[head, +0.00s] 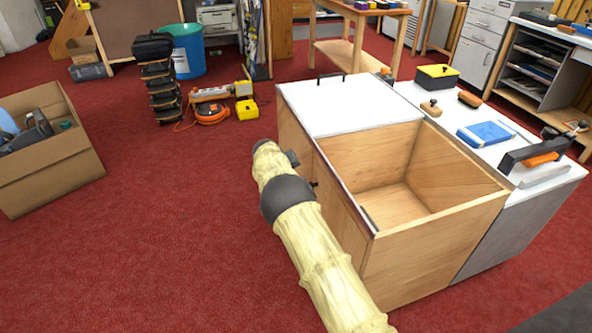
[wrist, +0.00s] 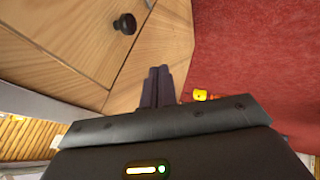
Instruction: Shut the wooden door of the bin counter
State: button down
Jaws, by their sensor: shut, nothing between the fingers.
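The bin counter (head: 432,275) stands at the centre right in the head view, with an open-topped wooden compartment. Its wooden door (head: 341,205) is on the left-hand face, partly hidden behind my arm. A small dark knob shows on it. In the wrist view the door (wrist: 70,35) fills the upper left, with the round black knob (wrist: 125,23) near its edge. It looks close to flush with the wood around it; I cannot tell whether a small gap remains. My gripper (wrist: 160,72) is shut and empty, its fingertips over the wood beside the door's edge, below the knob. Contact is unclear.
A white lid (head: 335,103) with a dark handle covers the counter's far part. Tools and a blue book (head: 486,134) lie on the worktop at right. A cardboard box (head: 50,150) stands at left. Red carpet between them is clear.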

jog(key=p+v, duration=0.1)
jog(key=v, duration=0.8)
jog(key=shift+a+r+p, duration=0.15)
jog(key=shift+r+p, duration=0.15)
jog(key=shift+r, duration=0.1)
